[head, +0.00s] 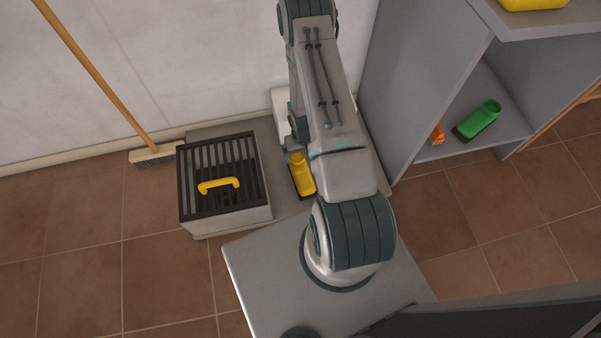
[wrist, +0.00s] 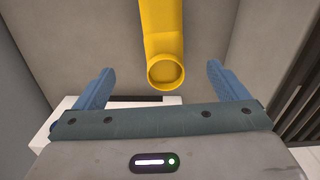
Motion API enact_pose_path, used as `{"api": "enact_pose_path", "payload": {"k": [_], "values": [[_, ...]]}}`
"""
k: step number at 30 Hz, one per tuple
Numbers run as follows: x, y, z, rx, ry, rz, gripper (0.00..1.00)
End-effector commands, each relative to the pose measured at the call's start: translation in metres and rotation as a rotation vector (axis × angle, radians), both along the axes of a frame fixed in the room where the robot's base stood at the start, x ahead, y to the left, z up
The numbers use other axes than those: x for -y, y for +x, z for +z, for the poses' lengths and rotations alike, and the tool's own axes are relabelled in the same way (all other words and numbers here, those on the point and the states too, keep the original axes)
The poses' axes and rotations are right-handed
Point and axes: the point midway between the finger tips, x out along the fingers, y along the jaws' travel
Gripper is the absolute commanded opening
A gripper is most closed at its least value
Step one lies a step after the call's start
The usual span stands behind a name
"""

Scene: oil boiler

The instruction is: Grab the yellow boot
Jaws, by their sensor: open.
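The yellow boot (head: 301,176) stands in the head view on a low grey slab, just left of my arm, which hides part of it. My gripper (wrist: 160,85) is open in the wrist view, with one blue finger on each side of the boot's top. The boot does not visibly touch either finger. In the head view my gripper is mostly hidden behind my arm.
A broom (head: 152,155) leans at the wall. A grey shelf unit (head: 425,90) at right holds a green boot-like item (head: 482,118). Open tiled floor lies at left.

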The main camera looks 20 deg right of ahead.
Motion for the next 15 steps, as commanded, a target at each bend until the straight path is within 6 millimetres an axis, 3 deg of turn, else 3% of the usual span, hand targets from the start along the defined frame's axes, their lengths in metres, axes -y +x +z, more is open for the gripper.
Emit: {"api": "enact_pose_path", "payload": {"k": [5,15], "values": [[0.000,-0.004,-0.022,-0.002,0.003,-0.002,0.94],[0.000,-0.004,-0.085,-0.003,0.002,0.000,0.94]]}}
